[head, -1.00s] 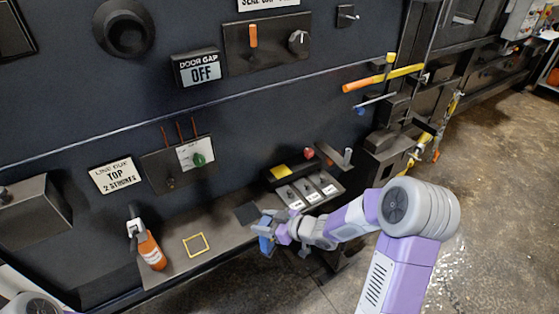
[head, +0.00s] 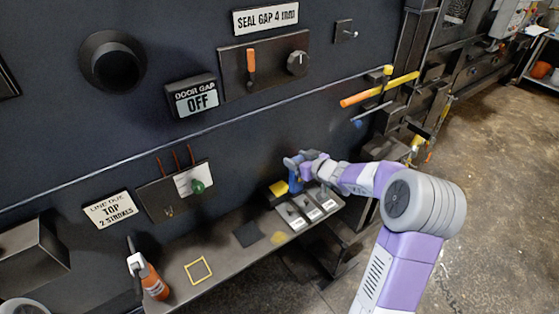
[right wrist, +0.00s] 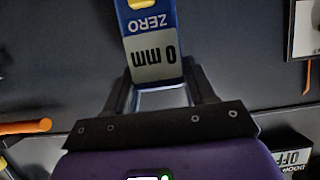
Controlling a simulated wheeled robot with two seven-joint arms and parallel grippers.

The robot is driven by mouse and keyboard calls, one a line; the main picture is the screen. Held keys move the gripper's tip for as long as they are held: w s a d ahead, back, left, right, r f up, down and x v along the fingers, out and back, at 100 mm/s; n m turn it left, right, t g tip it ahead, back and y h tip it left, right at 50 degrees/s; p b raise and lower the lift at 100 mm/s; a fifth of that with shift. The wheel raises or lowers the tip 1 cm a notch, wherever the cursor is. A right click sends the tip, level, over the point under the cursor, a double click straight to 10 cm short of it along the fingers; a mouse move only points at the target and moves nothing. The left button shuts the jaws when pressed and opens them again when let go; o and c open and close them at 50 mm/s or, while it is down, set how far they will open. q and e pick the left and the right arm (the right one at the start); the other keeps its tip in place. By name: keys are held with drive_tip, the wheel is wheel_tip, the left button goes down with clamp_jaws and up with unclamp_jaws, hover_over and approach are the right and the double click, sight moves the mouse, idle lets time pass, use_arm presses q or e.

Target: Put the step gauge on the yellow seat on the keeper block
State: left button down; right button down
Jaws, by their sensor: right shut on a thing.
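In the head view my right gripper (head: 293,172) is shut on the step gauge (head: 295,184), a blue piece. In the right wrist view the gauge (right wrist: 150,35) is blue with a white "ZERO" and a grey "0 mm" label, upside down, between the two fingers (right wrist: 162,92). The yellow seat (head: 278,188) shows on the dark keeper block, just left of and below the gauge. Whether the gauge touches the seat or block cannot be told. My left gripper is not in view.
A row of labelled plates (head: 308,209) lies in front of the block. A dark square (head: 248,234) and a yellow-outlined square (head: 199,270) mark the shelf (head: 225,255). A yellow-orange bar (head: 378,90) projects at the right.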

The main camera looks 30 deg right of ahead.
drive_tip(key=w, duration=0.3)
drive_tip(key=w+p, duration=0.1)
drive_tip(key=w, duration=0.2)
drive_tip(key=w+a, duration=0.1)
drive_tip(key=w, duration=0.3)
drive_tip(key=shift+w+p, duration=0.1)
drive_tip(key=shift+p, duration=0.25)
drive_tip(key=shift+d+f+b, duration=0.1)
drive_tip(key=shift+f+b, duration=0.45)
drive_tip(key=shift+f, duration=0.3)
drive_tip(key=shift+s+f, duration=0.25)
drive_tip(key=shift+f, duration=0.35)
wheel_tip(320, 180, down, 4)
drive_tip(key=shift+w+r+b, duration=0.1)
drive_tip(key=shift+b, duration=0.6)
drive_tip(key=shift+w, duration=0.15)
